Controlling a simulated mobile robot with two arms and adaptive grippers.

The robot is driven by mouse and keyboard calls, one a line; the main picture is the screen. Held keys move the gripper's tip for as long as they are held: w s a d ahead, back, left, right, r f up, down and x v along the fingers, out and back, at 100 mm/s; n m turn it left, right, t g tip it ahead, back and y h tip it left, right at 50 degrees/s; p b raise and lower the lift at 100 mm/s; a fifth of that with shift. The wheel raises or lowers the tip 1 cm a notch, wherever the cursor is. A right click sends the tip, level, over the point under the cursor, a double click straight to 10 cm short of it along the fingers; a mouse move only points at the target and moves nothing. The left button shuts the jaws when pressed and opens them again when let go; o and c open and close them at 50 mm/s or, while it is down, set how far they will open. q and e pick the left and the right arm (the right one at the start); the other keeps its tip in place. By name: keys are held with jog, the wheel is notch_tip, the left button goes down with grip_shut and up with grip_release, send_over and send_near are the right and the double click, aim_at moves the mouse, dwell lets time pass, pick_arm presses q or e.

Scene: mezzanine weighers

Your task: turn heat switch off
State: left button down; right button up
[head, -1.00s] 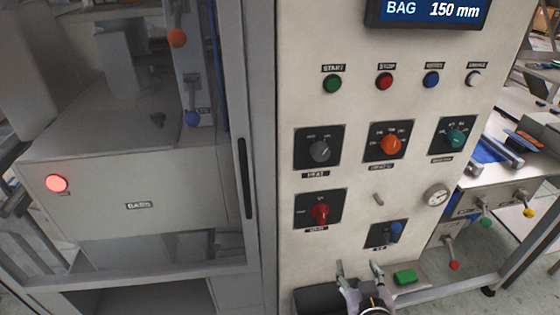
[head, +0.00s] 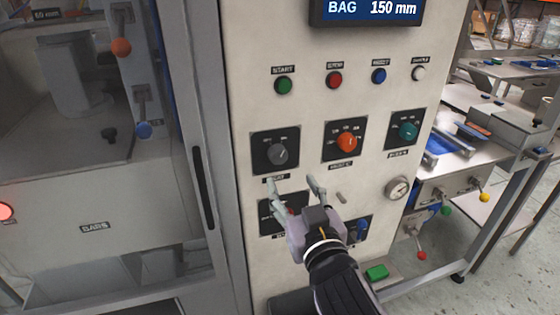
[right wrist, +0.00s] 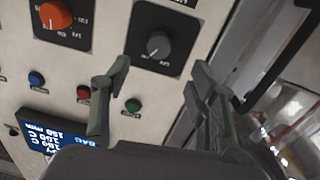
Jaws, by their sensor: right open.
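The heat switch is a grey rotary knob (head: 277,154) on a black plate, on the white panel's left side, with a label below it that reads HEAT in the earlier head view. Its exact setting is too small to read. It also shows in the right wrist view as a grey knob (right wrist: 158,45) at the top, beyond the fingers. My right gripper (head: 292,186) is open and empty, just below the heat switch in the head view and apart from it. The right gripper's fingers (right wrist: 158,82) are spread wide in the wrist view. My left gripper is not in view.
An orange knob (head: 347,142) and a teal knob (head: 408,131) are to the right. Green (head: 283,85), red (head: 334,79) and blue (head: 379,75) buttons sit above. The red knob's plate below is partly hidden by my gripper. A door frame with a dark handle (head: 203,187) stands left.

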aim_at(281, 159)
jog(key=p+x, duration=0.1)
jog(key=x, duration=0.8)
jog(key=shift+w+a+p, duration=0.1)
jog(key=shift+w+p, duration=0.2)
jog(key=shift+c, duration=0.3)
jog(key=c, duration=1.1)
jog(key=n+p, duration=0.1)
jog(key=n, duration=0.2)
jog(key=shift+r+p, duration=0.1)
jog(key=shift+p, duration=0.3)
jog(key=n+p, duration=0.1)
jog(key=n, duration=0.2)
jog(key=shift+n+p, duration=0.3)
jog(key=shift+p, duration=0.1)
jog(key=n+p, duration=0.1)
jog(key=n, duration=0.1)
jog(key=n+p, duration=0.1)
jog(key=n, duration=0.2)
jog(key=shift+d+n+y, duration=0.2)
jog(key=shift+n+y, duration=0.1)
jog(key=shift+y, duration=0.1)
